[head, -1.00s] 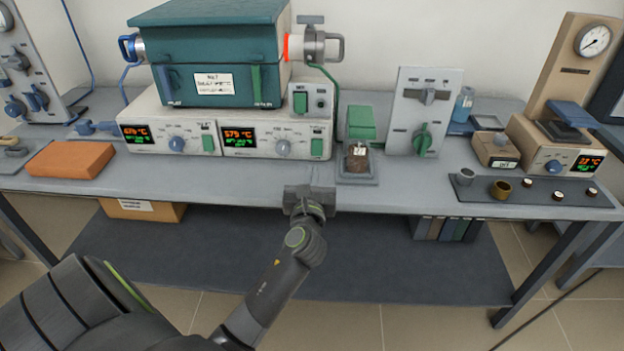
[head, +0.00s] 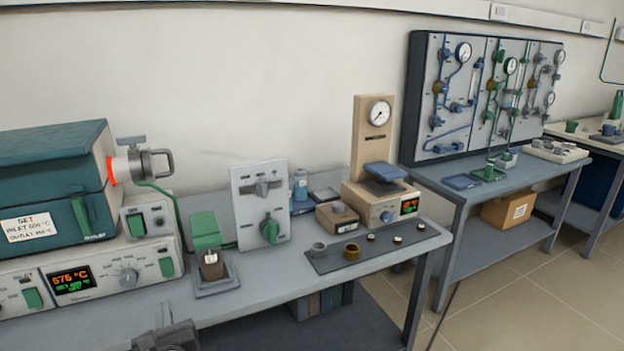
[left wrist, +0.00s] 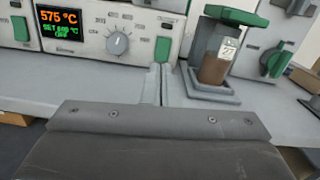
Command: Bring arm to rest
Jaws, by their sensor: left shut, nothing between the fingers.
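My left gripper (head: 166,335) shows only in part at the bottom edge of the head view, in front of the bench's front edge. It is shut and empty. In the left wrist view its dark grey body (left wrist: 160,140) fills the lower part, facing the furnace controller and the bench. It looks apart from the things on the bench. The rest of the left arm is out of the head view. My right gripper is in neither view.
The furnace controller (head: 128,277) and a brown sample jar (head: 212,266) on a small tray stand on the bench near the gripper. A valve panel (head: 262,205), a balance (head: 383,200) and a dark mat (head: 322,264) with small cups are farther right. Floor (head: 520,290) shows at the right.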

